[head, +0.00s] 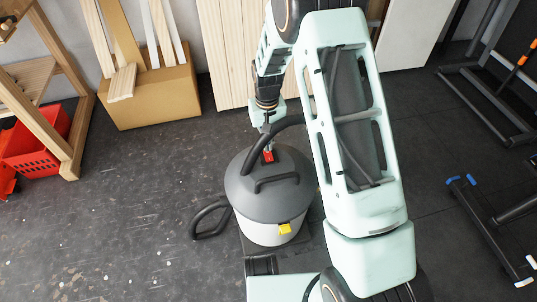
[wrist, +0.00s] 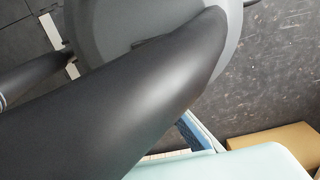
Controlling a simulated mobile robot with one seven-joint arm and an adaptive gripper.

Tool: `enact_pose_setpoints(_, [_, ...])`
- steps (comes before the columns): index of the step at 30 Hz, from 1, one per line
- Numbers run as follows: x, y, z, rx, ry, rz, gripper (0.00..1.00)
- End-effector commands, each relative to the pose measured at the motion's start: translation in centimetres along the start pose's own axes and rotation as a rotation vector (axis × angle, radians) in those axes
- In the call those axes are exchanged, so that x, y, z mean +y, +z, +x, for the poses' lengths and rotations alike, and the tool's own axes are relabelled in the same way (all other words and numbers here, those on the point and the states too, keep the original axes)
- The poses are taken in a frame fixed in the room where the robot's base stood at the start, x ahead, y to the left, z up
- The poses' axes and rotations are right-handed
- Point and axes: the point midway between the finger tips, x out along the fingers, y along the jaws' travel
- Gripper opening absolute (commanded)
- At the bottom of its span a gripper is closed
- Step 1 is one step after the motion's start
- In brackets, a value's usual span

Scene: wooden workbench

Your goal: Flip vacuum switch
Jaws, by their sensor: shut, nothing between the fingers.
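The vacuum (head: 268,195) stands on the floor with a dark grey domed lid, a light body, a handle on top and a yellow latch (head: 285,229). A red switch (head: 268,157) sits on the far part of the lid. My gripper (head: 267,147) reaches down from above and is shut and empty, its tip right at the red switch. I cannot tell whether they touch. In the wrist view the black hose (wrist: 110,110) fills much of the picture in front of the grey lid (wrist: 225,40). The switch is hidden there.
The black hose (head: 285,124) arches from the lid beside my gripper. A cardboard box (head: 153,92) with wooden boards stands at the back left, near a red crate (head: 35,150). A dark metal frame (head: 495,225) stands at right.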

Motion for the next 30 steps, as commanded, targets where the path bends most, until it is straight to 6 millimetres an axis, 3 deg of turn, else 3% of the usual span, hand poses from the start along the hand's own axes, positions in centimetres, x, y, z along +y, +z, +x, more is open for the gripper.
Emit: enact_pose_setpoints(30, [0.00, 0.00, 0.63, 0.000, 0.000, 0.000, 0.00])
